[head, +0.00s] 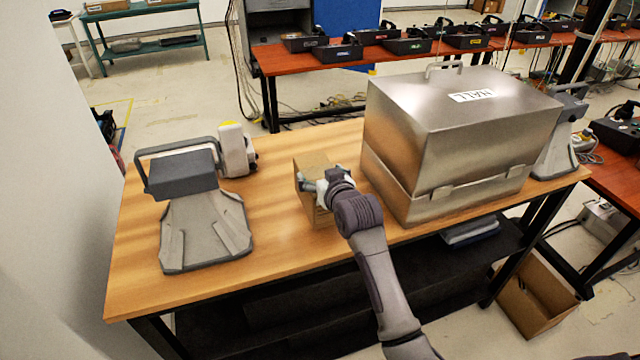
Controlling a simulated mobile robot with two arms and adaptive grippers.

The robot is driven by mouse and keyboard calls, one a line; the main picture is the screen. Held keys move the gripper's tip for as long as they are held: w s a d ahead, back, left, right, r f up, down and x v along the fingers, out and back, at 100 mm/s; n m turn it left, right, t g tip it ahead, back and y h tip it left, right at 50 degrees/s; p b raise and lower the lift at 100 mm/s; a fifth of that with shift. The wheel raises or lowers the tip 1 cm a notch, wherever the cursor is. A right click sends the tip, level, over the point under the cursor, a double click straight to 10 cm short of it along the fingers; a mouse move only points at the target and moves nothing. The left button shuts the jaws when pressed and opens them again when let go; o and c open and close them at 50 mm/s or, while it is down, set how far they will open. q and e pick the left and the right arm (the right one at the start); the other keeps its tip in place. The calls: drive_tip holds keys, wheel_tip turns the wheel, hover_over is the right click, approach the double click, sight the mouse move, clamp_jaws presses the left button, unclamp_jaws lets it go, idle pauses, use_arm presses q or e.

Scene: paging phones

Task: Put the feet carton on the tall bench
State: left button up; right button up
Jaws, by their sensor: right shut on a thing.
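A small brown cardboard carton (311,168) is at the middle of the wood-topped bench (275,250). No label on it can be read, so I cannot tell whether it is the feet carton. My right gripper (316,187) is shut on the carton, and its fingers and wrist hide part of it. I cannot tell whether the carton rests on the bench top or is slightly above it. I cannot tell whether this bench is the tall one. My left gripper is out of view.
A large metal case (450,140) labelled HALL stands right of the carton. A grey device with a handle (195,215) and a white device (234,150) stand left. Red-topped benches (300,58) with dark trays are behind. An open cardboard box (535,295) is on the floor, lower right.

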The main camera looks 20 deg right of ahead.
drive_tip(key=shift+w+d+f, duration=0.1)
drive_tip(key=shift+w+f, duration=0.15)
drive_tip(key=shift+w, duration=0.3)
wheel_tip(320, 180, down, 3)
drive_tip(key=shift+s+f+p, duration=0.1)
drive_tip(key=shift+s+p, duration=0.05)
drive_tip(key=shift+p, duration=0.55)
drive_tip(key=shift+f, duration=0.25)
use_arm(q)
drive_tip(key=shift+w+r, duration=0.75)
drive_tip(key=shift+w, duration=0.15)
use_arm(e)
drive_tip(key=shift+f, duration=0.15)
drive_tip(key=o, duration=1.6)
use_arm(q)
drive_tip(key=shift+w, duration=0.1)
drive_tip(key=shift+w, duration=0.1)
use_arm(e)
drive_tip(key=shift+s, duration=0.1)
use_arm(q)
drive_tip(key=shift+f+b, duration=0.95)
drive_tip(key=shift+b, duration=0.15)
use_arm(e)
drive_tip(key=v, duration=1.2)
